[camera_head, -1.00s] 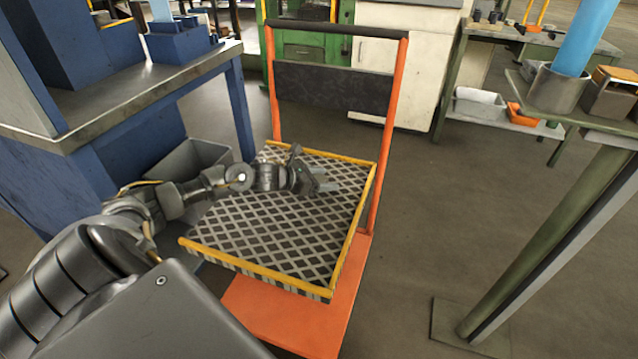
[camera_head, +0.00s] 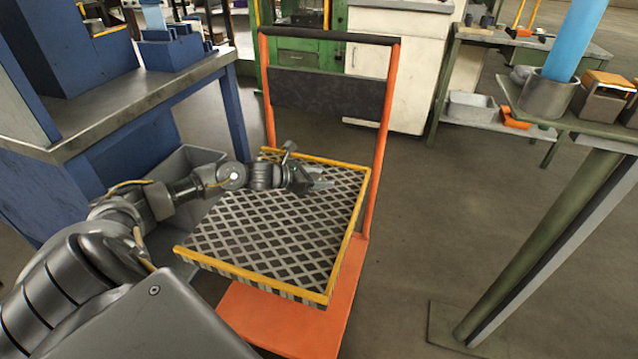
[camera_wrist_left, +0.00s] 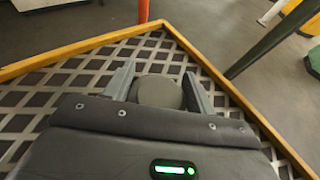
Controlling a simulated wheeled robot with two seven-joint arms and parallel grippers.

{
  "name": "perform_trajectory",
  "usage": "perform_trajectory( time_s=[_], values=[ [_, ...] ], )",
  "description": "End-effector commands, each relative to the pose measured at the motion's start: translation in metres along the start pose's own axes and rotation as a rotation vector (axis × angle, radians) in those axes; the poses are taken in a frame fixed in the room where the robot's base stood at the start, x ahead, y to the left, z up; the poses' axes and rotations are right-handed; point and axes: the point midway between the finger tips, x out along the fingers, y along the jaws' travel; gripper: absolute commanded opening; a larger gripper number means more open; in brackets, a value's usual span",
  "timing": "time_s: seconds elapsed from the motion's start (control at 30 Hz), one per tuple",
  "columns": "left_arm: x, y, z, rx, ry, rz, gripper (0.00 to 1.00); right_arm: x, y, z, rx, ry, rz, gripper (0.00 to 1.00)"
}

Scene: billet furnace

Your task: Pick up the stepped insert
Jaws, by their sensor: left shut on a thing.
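My left gripper (camera_head: 318,181) is over the far part of the patterned tray (camera_head: 240,268) with yellow edges, on the orange trolley. In the left wrist view the fingers (camera_wrist_left: 158,92) are on either side of a round grey piece (camera_wrist_left: 159,91), which I take to be the stepped insert, and are shut on it. Its lower part is hidden by the gripper body, so I cannot tell whether it touches the tray. In the head view the piece cannot be made out clearly. My right gripper is not in view.
The trolley's orange handle frame (camera_head: 384,125) rises behind the tray. A blue bench (camera_head: 120,100) and a grey bin (camera_head: 185,165) stand at the left. A green-legged table (camera_head: 545,200) stands at the right. The floor between trolley and table is clear.

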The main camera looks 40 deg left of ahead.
Motion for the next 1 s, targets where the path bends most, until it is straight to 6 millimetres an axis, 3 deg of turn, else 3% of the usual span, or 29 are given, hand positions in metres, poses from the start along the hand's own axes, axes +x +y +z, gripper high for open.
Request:
perform_trajectory(
  time_s=[0.3,0.6,1.0],
  values=[
    [-0.011,0.058,0.073,0.002,-0.01,0.008,0.12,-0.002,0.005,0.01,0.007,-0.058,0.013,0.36],
    [-0.005,0.112,0.1,0.0,-0.008,0.004,0.12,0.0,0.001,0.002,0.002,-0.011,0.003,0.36],
    [-0.002,0.134,0.111,0.001,-0.004,0.0,0.12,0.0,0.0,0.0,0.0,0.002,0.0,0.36]
  ],
)
